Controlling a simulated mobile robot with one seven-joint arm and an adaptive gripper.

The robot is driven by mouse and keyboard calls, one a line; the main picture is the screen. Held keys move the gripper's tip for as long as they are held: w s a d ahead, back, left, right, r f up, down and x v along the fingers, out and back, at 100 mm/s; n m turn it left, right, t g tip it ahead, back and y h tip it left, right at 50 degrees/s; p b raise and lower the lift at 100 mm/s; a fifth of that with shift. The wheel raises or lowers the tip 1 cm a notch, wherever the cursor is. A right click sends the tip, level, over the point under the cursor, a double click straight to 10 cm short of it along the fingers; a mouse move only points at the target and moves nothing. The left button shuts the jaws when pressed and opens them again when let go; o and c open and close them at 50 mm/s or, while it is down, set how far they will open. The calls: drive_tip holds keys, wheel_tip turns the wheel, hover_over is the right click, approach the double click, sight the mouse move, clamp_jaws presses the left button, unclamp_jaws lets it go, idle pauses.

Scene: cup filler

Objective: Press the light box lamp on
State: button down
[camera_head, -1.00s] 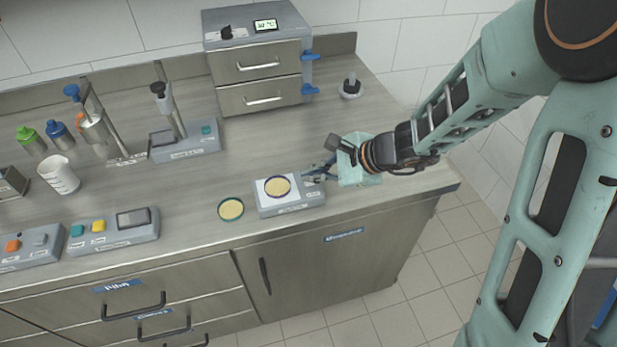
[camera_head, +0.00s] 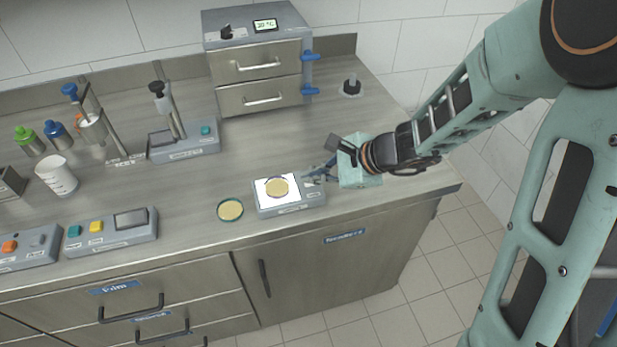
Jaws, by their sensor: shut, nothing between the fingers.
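The light box (camera_head: 292,208) is a small grey unit near the counter's front edge. Its square panel (camera_head: 264,198) is bright white, and a round tan dish (camera_head: 277,187) lies on it. My gripper (camera_head: 312,178) is shut and empty. Its fingertips are at the right end of the light box, over or against the part beside the panel; whether they touch it I cannot tell. The fingers hide that part of the box, so the switch does not show clearly.
A second tan dish (camera_head: 230,210) lies just left of the light box. A two-drawer grey unit (camera_head: 259,62) with blue handles stands behind. A dark-knobbed stamp (camera_head: 351,87) stands at the back right. Grey button boxes (camera_head: 112,231) line the front left.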

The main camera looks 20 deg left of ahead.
drive_tip(key=shift+r, duration=0.2)
wheel_tip(320, 180, up, 6)
drive_tip(key=p, duration=0.4)
idle(0.6)
